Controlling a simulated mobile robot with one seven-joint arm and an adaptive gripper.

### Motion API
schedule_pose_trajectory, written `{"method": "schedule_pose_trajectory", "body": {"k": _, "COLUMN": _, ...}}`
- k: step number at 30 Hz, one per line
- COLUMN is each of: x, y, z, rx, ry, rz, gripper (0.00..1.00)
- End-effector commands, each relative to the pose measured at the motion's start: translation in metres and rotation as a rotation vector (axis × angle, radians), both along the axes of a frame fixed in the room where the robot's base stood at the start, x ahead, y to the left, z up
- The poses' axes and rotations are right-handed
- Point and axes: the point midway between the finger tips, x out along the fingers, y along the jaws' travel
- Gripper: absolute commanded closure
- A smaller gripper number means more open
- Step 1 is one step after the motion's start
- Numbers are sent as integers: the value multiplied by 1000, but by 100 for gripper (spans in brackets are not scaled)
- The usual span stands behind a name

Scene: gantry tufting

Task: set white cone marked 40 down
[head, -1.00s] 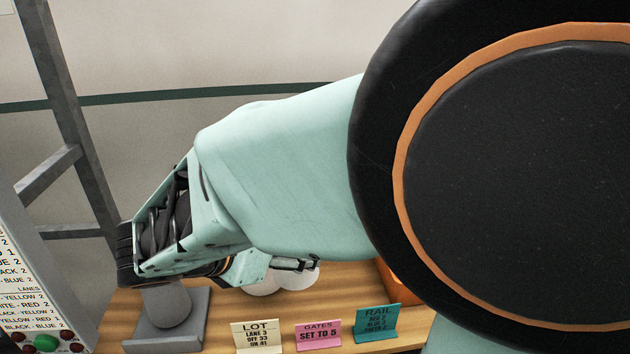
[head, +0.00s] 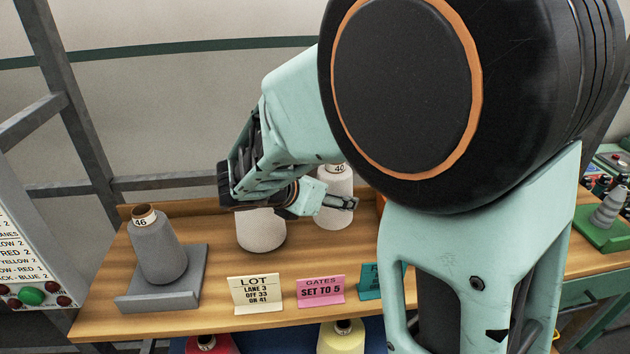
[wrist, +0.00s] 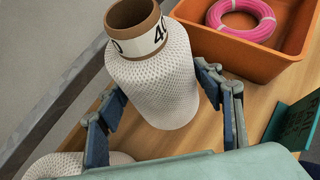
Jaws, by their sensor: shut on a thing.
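The white cone marked 40 (head: 334,210) stands upright at the back of the wooden table, partly behind my arm. In the wrist view the cone (wrist: 158,85) shows its brown tube top and number band. My gripper (wrist: 163,105) is shut on its body, with a finger on each side. In the head view my gripper (head: 340,202) is at the cone's side. The cone's base is at or very near the wood; I cannot tell whether it touches.
Another white cone (head: 261,232) stands just left, its top hidden by my arm. A grey cone marked 46 (head: 158,250) sits on a grey stand (head: 190,280). Cards (head: 255,294) line the front.

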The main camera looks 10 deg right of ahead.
Motion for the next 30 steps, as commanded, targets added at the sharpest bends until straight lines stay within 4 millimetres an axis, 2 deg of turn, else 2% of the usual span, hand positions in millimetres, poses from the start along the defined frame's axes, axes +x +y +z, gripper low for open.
{"method": "schedule_pose_trajectory", "body": {"k": 5, "x": 4, "y": -4, "z": -6, "rx": -1, "ry": -2, "rz": -1, "gripper": 82}}
{"method": "schedule_pose_trajectory", "body": {"k": 15, "x": 8, "y": -7, "z": -42, "rx": -1, "ry": -2, "rz": 2, "gripper": 82}}
{"method": "schedule_pose_trajectory", "body": {"k": 27, "x": 8, "y": -7, "z": -45, "rx": 0, "ry": -1, "rz": 1, "gripper": 82}}
{"method": "schedule_pose_trajectory", "body": {"k": 28, "x": 8, "y": -7, "z": -45, "rx": 0, "ry": 0, "rz": 1, "gripper": 38}}
{"method": "schedule_pose_trajectory", "body": {"k": 30, "x": 8, "y": -7, "z": -44, "rx": 0, "ry": 0, "rz": 1, "gripper": 30}}
